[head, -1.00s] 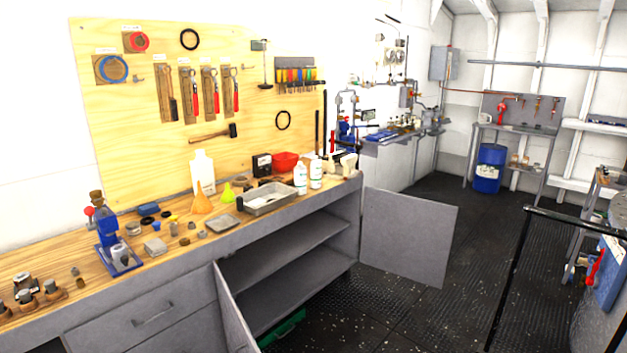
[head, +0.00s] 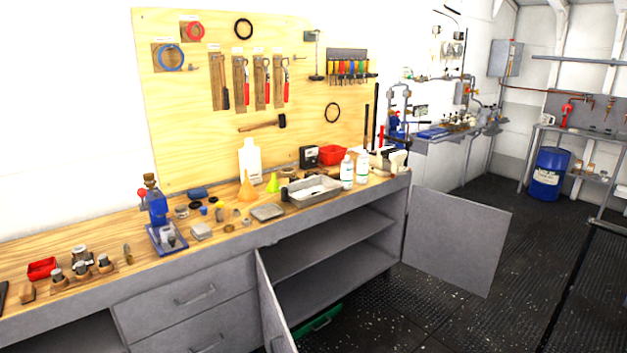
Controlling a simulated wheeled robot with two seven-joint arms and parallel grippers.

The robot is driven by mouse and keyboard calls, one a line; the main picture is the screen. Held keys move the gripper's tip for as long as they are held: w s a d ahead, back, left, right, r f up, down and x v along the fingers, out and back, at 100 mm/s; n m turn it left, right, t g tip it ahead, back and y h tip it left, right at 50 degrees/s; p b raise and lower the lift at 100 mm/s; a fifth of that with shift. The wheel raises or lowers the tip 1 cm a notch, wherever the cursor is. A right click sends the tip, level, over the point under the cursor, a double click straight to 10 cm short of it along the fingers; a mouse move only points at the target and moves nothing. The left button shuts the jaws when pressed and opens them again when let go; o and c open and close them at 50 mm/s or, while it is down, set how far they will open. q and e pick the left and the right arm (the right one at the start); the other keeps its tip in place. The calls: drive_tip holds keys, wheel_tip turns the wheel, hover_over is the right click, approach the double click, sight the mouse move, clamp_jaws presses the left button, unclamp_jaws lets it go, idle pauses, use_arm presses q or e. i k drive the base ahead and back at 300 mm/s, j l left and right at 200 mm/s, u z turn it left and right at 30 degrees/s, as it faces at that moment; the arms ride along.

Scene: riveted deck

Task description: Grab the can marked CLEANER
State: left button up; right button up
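Two white bottles with labels stand side by side near the right end of the workbench (head: 215,262): a left white bottle (head: 347,171) and a right white bottle (head: 362,168). Their lettering is too small to read. A larger white jug (head: 250,160) stands further left against the pegboard. I cannot tell which container, if any, is marked CLEANER. Neither of my grippers shows in the head view.
The cupboard below has two open doors, the right door (head: 457,240) jutting into the room. Dark floor (head: 480,318) lies clear at right.

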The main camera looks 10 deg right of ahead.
sight(362, 159)
drive_tip(key=i+l+z, duration=0.6)
drive_tip(key=i+z, duration=0.15)
drive_tip(key=i, duration=0.2)
drive_tip(key=i+l+z, duration=0.1)
drive_tip(key=i+z, duration=0.25)
drive_tip(key=i, duration=0.15)
drive_tip(key=i+u, duration=0.15)
drive_tip(key=i, duration=0.3)
drive_tip(key=i+l+u, duration=0.1)
drive_tip(key=i, duration=0.3)
drive_tip(key=i+l+u, duration=0.15)
drive_tip(key=i, duration=0.3)
drive_tip(key=i+l+u, duration=0.15)
drive_tip(key=i+l, duration=0.15)
drive_tip(key=i, duration=0.1)
